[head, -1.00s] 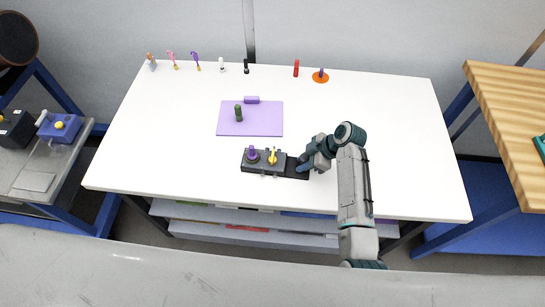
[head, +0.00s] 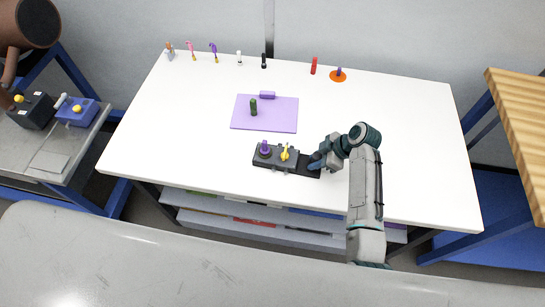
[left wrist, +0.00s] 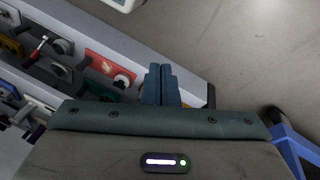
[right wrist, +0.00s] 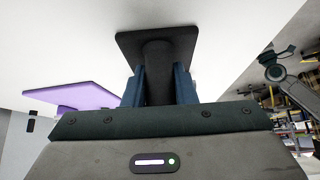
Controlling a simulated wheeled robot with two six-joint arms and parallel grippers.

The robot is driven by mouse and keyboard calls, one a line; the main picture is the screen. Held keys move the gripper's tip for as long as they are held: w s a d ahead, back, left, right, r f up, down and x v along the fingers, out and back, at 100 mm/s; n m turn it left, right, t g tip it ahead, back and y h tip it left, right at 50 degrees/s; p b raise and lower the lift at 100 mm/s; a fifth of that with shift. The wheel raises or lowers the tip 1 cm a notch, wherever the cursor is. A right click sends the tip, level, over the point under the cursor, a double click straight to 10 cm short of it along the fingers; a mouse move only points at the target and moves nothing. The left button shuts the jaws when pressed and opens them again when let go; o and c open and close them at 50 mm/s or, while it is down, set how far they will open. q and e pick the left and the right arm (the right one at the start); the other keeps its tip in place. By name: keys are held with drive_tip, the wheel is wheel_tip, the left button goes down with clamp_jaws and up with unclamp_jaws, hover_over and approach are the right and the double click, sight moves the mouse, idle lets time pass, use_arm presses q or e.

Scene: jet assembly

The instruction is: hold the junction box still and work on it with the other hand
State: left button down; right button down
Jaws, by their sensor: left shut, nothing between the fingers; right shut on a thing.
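The junction box (head: 276,157) is a dark, low box near the front of the white table, with a purple knob (head: 265,147) and a yellow lever (head: 285,153) on top. My right gripper (head: 317,161) is at its right end, by a flat black plate (head: 303,168). In the right wrist view, my right gripper (right wrist: 158,85) is shut on a dark post that stands on a black plate (right wrist: 128,45). My left gripper is outside the head view. In the left wrist view, my left gripper (left wrist: 161,84) is shut and empty, above the floor beside a shelf.
A purple mat (head: 280,120) with a dark green peg (head: 253,107) lies behind the box. Several small tools stand along the back edge, with a red one (head: 313,66) and an orange disc (head: 338,76). The shelf (left wrist: 70,15) holds coloured parts. The table's right side is clear.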

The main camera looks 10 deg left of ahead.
use_arm(q)
drive_tip(key=w+d+r+n+t+h, duration=0.1)
drive_tip(key=w+d+r+t+h, duration=0.15)
drive_tip(key=w+r, duration=0.4)
drive_tip(key=w+d+r+n+t+h, duration=0.1)
drive_tip(key=w+r+n+h, duration=0.15)
drive_tip(key=w+r, duration=0.4)
drive_tip(key=t+h, duration=0.6)
drive_tip(key=h, duration=0.1)
approach(274, 166)
drive_tip(key=s+a+r, duration=0.4)
drive_tip(key=s+a, duration=0.1)
drive_tip(key=a, duration=0.3)
drive_tip(key=x, duration=1.2)
drive_tip(key=f+x, duration=0.1)
drive_tip(key=x, duration=0.6)
drive_tip(key=shift+s+d, duration=0.15)
drive_tip(key=shift+d, duration=0.15)
drive_tip(key=shift+d+n+y, duration=0.1)
drive_tip(key=shift+n+y, duration=0.2)
drive_tip(key=shift+n, duration=0.05)
drive_tip(key=shift+d+r+n+t+y, duration=0.1)
drive_tip(key=shift+n+t+y, duration=0.4)
drive_tip(key=shift+t, duration=0.25)
drive_tip(key=shift+s+d+n+t+y, duration=0.1)
drive_tip(key=shift+s+n+t+y, duration=0.25)
drive_tip(key=shift+n+t+y, duration=0.65)
